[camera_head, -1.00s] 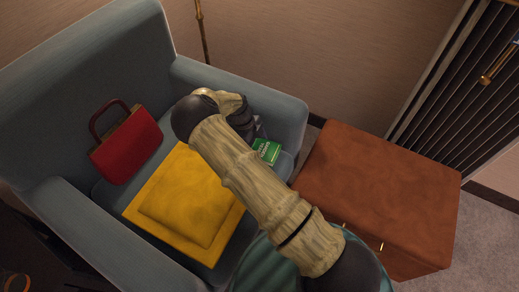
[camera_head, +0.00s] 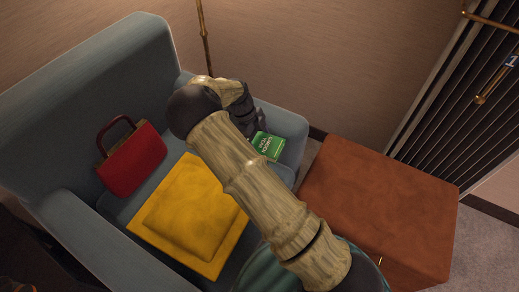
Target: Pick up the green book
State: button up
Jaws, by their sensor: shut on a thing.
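The green book (camera_head: 268,145) shows white lettering on its cover. It is at the right side of the blue-grey armchair, by the inner side of the right armrest, and looks raised near the armrest's top. My gripper (camera_head: 257,122) is at the book's upper left edge and is shut on it. My wrist and forearm hide most of the fingers and part of the book's left side.
A yellow cushion (camera_head: 190,215) and a red handbag (camera_head: 133,160) lie on the armchair (camera_head: 95,85). A brown leather ottoman (camera_head: 385,210) stands to the right. A dark slatted cabinet with a brass handle (camera_head: 492,85) is at upper right.

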aim_at(259, 142)
notch_tip(259, 142, up, 6)
jog(key=shift+p, duration=0.5)
